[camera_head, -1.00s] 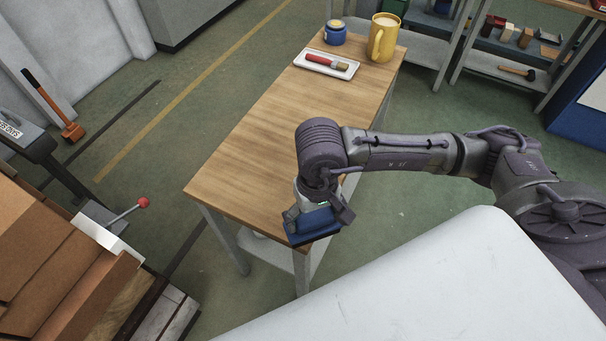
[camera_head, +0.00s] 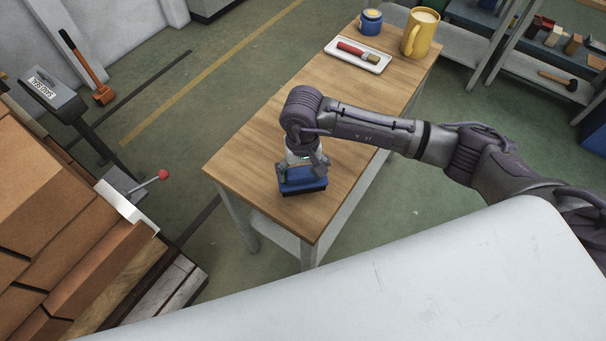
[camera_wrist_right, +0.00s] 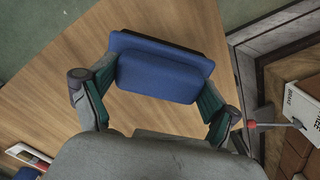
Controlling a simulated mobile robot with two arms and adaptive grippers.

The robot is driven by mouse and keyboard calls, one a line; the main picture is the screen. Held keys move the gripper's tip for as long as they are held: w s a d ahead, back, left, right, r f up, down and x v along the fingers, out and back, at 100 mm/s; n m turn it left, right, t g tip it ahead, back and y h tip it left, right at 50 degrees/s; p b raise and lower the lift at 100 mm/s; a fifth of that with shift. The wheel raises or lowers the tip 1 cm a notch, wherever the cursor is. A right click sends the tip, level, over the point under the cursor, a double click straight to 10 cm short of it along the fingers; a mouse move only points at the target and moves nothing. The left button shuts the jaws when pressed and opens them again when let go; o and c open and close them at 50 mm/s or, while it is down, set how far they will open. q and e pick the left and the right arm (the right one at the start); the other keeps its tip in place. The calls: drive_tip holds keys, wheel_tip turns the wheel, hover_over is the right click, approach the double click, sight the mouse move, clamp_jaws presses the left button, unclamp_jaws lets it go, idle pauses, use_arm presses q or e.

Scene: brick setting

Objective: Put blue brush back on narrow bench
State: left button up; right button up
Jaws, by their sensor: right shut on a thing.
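The blue brush (camera_head: 303,181) is a blue block with a dark underside, held level at the near end of the narrow wooden bench (camera_head: 255,150). In the head view it is over the bench top; I cannot tell whether it touches the wood. My right gripper (camera_head: 302,172) is shut on the brush, with a finger at each end. In the right wrist view the brush (camera_wrist_right: 160,70) lies between the two fingers (camera_wrist_right: 158,100), above the wood grain. My left gripper is in neither view.
A white tray (camera_head: 375,65) with a red-handled paintbrush (camera_head: 352,49), a blue jar (camera_head: 371,22) and a yellow mug (camera_head: 416,40) stand at the bench's far end. Stacked bricks (camera_head: 50,210) and a red-knobbed lever (camera_head: 163,174) are at left. The bench's middle is clear.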

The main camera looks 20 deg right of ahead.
sight(303, 179)
wheel_tip(303, 179, down, 2)
drive_tip(key=shift+s+f+p, duration=0.1)
drive_tip(key=shift+f+p, duration=0.05)
drive_tip(key=shift+p, duration=0.25)
drive_tip(key=shift+f, duration=0.3)
drive_tip(key=shift+f, duration=0.1)
drive_tip(key=shift+f, duration=0.1)
drive_tip(key=o, duration=0.8)
drive_tip(key=shift+c, duration=0.2)
